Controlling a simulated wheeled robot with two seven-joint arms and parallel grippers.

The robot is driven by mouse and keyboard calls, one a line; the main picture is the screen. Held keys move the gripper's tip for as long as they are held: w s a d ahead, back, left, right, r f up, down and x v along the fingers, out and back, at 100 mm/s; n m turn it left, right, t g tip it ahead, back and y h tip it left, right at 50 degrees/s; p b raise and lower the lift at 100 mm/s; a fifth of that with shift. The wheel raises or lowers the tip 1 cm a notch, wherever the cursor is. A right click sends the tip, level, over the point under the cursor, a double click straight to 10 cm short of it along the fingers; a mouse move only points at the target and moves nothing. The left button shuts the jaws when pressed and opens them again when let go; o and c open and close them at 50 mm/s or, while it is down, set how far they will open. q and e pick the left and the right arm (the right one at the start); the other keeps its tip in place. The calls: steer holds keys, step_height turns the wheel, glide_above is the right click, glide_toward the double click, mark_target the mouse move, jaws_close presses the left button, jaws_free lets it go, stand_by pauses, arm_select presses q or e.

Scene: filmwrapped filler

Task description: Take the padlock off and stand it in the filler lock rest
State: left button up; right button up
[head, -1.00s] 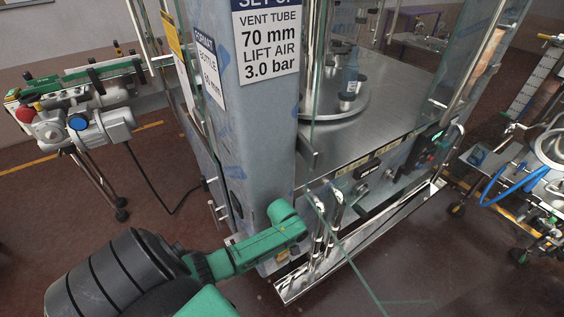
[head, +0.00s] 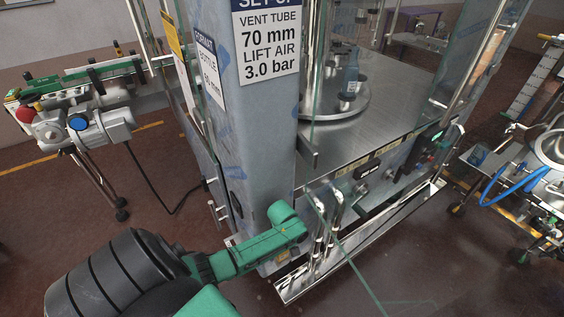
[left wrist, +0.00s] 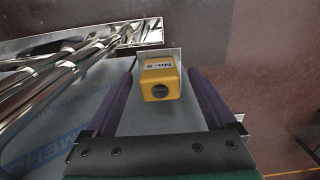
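The yellow padlock (left wrist: 160,86) shows in the left wrist view, with a dark keyhole on its near face and a white label on top. A pale metal plate (left wrist: 173,53) is right behind it; its shackle is hidden. My left gripper (left wrist: 160,68) is open, with one dark finger on each side of the padlock and a gap on both sides. In the head view my green left arm reaches to the base of the filler's blue-wrapped corner column (head: 262,150); the fingers are hard to make out there. I cannot pick out the lock rest. My right gripper is not in view.
Shiny upright bars (head: 326,222) and a steel tray (head: 375,238) are close to the right of my left arm. A conveyor (head: 85,85) stands at left.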

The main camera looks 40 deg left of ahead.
arm_select(q)
step_height(320, 180, up, 15)
steer(key=shift+f+p, duration=0.2)
steer(key=shift+p, duration=0.1)
